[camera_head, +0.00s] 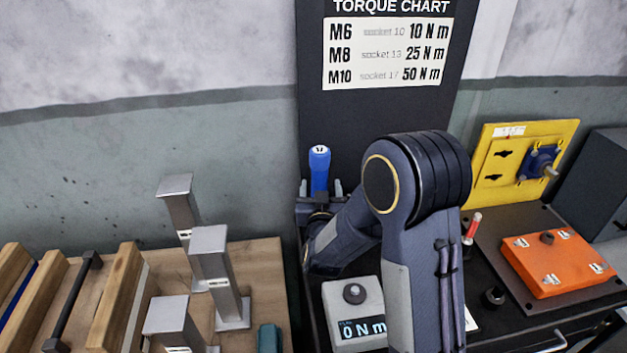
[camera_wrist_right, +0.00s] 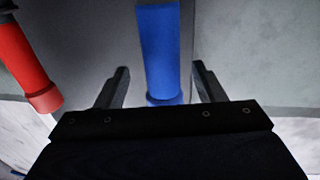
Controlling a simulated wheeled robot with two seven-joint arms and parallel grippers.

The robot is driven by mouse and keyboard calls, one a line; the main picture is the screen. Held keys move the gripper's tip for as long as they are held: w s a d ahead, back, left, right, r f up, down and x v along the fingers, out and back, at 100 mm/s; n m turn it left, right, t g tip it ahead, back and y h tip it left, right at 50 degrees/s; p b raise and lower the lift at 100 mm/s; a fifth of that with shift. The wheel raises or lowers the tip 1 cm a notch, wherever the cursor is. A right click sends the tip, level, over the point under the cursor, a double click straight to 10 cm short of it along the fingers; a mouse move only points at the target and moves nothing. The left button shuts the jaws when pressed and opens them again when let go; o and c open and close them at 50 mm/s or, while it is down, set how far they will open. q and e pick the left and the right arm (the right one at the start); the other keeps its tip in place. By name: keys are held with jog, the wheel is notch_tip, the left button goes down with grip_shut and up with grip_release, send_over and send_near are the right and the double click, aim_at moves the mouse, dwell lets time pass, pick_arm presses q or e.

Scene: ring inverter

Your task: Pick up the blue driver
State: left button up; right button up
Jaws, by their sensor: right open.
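The blue driver (camera_head: 319,172) stands upright in front of the dark panel, below the torque chart, with a pale mark on its top. In the right wrist view its blue handle (camera_wrist_right: 159,52) runs down between the two fingers. My right gripper (camera_head: 321,190) is open around the handle, one finger on each side. The right wrist view shows a gap between each fingertip and the handle (camera_wrist_right: 160,78). The driver's lower part is hidden by my gripper and arm. My left gripper is out of view.
A red handle (camera_wrist_right: 24,62) is beside the left finger in the wrist view. A grey 0 N m display box (camera_head: 352,312) stands below my forearm. Grey metal posts (camera_head: 215,262) are at left. An orange box (camera_head: 558,264) and yellow panel (camera_head: 500,160) are at right.

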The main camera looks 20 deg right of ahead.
aim_at(319, 183)
jog(key=p+x, duration=0.2)
jog(key=x, duration=0.2)
jog(key=shift+w, duration=0.45)
jog(key=shift+w+d, duration=0.2)
jog(key=shift+w, duration=0.2)
jog(key=c, duration=1.2)
jog(key=shift+r, duration=0.1)
